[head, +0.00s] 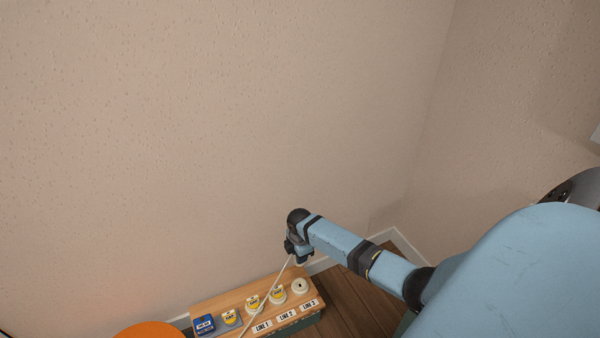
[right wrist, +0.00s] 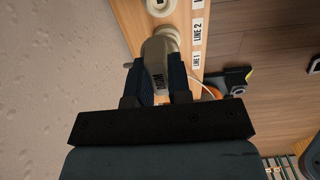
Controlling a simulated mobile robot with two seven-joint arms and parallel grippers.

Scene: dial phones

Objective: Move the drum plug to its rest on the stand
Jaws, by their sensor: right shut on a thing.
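In the right wrist view my right gripper (right wrist: 158,78) is shut on a pale plug marked with dark letters that seem to read DRUM, the drum plug (right wrist: 159,58). The plug's far end overlaps a round cream ring on the wooden stand (right wrist: 133,22); I cannot tell whether they touch. In the head view my right gripper (head: 297,250) is at the back of the stand (head: 215,301), near its right end, and hides the plug. A white cord (head: 268,296) runs from the gripper down across the stand. My left gripper is out of view.
An orange round thing (head: 150,330) lies left. A wall stands close behind.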

